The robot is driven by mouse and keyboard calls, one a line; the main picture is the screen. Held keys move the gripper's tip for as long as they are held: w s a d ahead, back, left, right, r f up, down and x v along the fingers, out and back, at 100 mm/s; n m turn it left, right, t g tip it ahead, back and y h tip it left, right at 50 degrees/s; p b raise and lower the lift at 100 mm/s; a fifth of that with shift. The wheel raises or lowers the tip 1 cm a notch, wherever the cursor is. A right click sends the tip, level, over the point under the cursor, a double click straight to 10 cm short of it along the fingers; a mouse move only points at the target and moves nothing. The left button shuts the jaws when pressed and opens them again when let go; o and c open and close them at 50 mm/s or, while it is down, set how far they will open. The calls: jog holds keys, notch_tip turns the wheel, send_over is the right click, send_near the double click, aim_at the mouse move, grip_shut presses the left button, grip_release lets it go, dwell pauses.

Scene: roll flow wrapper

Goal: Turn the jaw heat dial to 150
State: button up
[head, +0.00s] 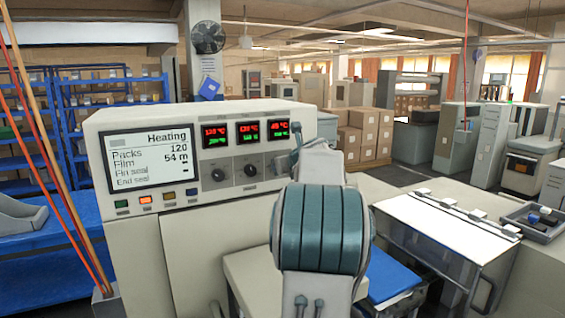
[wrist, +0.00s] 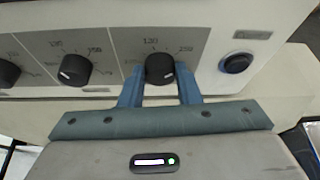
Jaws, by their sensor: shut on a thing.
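The control cabinet has a row of black dials below three red-and-green displays. My gripper (wrist: 160,82) is shut on the rightmost dial (wrist: 160,68), one blue finger on each side of its knob. That dial has a white mark on its face and a printed scale around it; its exact reading is too blurred to tell. I cannot read a name for it. In the head view my gripper (head: 296,140) reaches the panel's right end and hides this dial. The rightmost display (head: 277,130) above it is lit.
Two other dials (head: 218,175) (head: 250,170) stand to the left. A dark blue round button (wrist: 236,63) sits just right of the gripped dial. The screen (head: 150,157) reads "Heating". A clear-covered machine section (head: 445,225) stands at the right.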

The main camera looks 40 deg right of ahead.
jog(key=shift+f, duration=0.15)
dwell(0.3)
jog(key=o, duration=1)
jog(key=shift+c, duration=0.2)
jog(key=shift+s, duration=0.1)
jog(key=b+v, duration=0.3)
jog(key=v, duration=1)
jog(key=shift+s+r, duration=0.25)
jog(key=shift+s, duration=0.05)
